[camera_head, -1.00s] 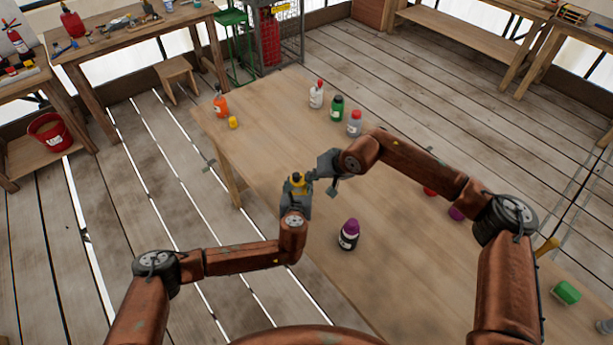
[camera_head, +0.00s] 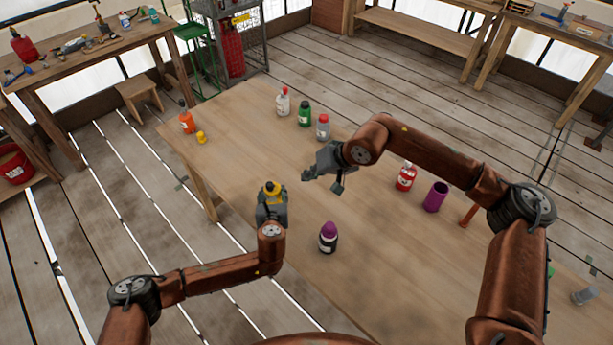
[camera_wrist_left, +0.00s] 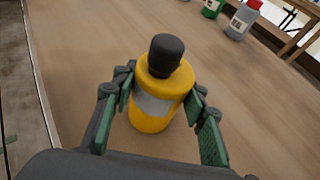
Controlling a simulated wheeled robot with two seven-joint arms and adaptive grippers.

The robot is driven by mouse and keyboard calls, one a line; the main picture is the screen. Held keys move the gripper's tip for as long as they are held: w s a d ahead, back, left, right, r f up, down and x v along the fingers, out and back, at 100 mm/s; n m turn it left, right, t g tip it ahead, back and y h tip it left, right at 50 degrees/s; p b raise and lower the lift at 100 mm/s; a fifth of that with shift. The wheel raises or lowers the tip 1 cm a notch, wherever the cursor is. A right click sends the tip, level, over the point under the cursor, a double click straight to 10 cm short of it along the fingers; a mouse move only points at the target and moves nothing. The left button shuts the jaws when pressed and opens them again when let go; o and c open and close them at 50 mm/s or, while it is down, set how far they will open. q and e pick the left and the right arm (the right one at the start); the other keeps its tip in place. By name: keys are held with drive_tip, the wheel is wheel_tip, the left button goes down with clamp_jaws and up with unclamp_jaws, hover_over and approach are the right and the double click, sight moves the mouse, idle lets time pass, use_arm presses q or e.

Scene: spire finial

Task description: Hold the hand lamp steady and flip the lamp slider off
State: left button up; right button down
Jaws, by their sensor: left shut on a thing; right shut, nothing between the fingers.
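The hand lamp is a yellow cylinder with a grey band and a black top. It shows large in the left wrist view (camera_wrist_left: 157,100) and small in the head view (camera_head: 272,187). My left gripper (camera_head: 270,196) is shut on it, with green-padded fingers on both sides of the body. The lamp stands upright in the grip near the table's left edge. I cannot make out the slider. My right gripper (camera_head: 314,175) is shut and empty, apart from the lamp, to its right and a little farther up the picture.
On the wooden table (camera_head: 375,265), a dark bottle with a purple cap (camera_head: 328,237) stands right of my left gripper. Several bottles stand along the far part. A red container (camera_head: 406,177) and a purple cup (camera_head: 435,197) are beside my right arm. The table's middle is mostly clear.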

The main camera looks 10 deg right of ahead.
use_arm(q)
drive_tip(key=o, duration=1.3)
